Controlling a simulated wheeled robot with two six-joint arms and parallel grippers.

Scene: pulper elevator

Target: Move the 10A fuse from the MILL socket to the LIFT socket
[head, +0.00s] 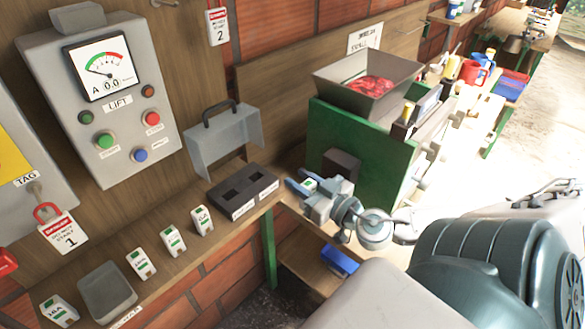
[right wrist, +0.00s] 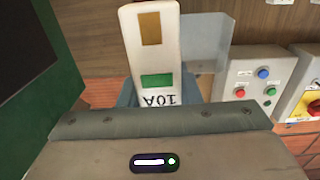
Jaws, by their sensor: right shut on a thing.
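My right gripper (head: 309,184) is shut on the 10A fuse and holds it just right of the black socket block. The fuse (right wrist: 155,60) is white with a green band, a tan patch and an upside-down "10A" in the right wrist view; only a small part of the fuse shows in the head view (head: 309,184). The black fuse socket block (head: 263,183) sits on the wooden shelf with two dark openings, which look empty. Its two front labels are too small to read. My left gripper is not in view.
A grey cover with a handle (head: 222,141) stands behind the block. Several spare fuses (head: 173,241) and a grey tray (head: 107,292) line the shelf to the left. The LIFT panel (head: 104,95) is on the wall. A green machine with a hopper (head: 365,85) stands right.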

